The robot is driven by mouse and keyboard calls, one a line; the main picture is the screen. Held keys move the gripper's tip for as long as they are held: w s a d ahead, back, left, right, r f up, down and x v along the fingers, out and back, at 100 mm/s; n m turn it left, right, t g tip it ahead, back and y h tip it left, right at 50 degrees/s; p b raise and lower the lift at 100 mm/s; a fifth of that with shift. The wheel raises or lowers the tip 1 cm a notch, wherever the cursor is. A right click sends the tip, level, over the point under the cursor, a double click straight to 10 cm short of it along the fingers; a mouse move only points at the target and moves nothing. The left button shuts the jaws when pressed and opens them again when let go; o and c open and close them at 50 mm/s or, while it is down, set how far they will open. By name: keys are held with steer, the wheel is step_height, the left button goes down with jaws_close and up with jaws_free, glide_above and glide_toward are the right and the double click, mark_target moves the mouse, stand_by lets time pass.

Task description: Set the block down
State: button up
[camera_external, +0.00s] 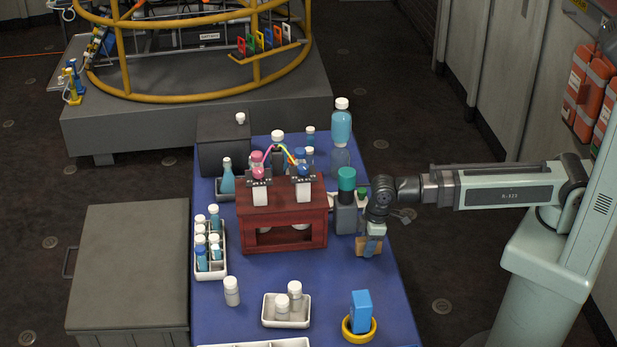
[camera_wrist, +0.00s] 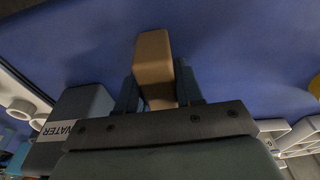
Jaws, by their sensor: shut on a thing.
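A tan block (camera_external: 363,246) is between the fingers of my gripper (camera_external: 370,248), just right of the red wooden stand. In the wrist view the tan block (camera_wrist: 153,62) sticks out past the two blue-grey fingers of my gripper (camera_wrist: 156,88), which are shut on it. The blue tabletop (camera_wrist: 230,50) lies beyond the block. I cannot tell whether the block touches the table.
A grey bottle with a green cap (camera_external: 346,205) stands close to the left of my gripper; the wrist view shows a container labelled WATER (camera_wrist: 75,120). A blue block (camera_external: 361,311) stands in a yellow ring (camera_external: 346,333) nearer the front. Blue table (camera_external: 340,277) between them is clear.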

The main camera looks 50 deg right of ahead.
steer(key=shift+f, duration=0.1)
steer(key=o, duration=1)
steer(key=shift+o, duration=0.2)
steer(key=shift+s+d+r, duration=0.2)
steer(key=shift+r, duration=1.8)
steer(key=shift+s+d+r, duration=0.25)
steer(key=shift+r, duration=1.8)
steer(key=shift+s+d+r, duration=0.2)
steer(key=shift+r, duration=1.8)
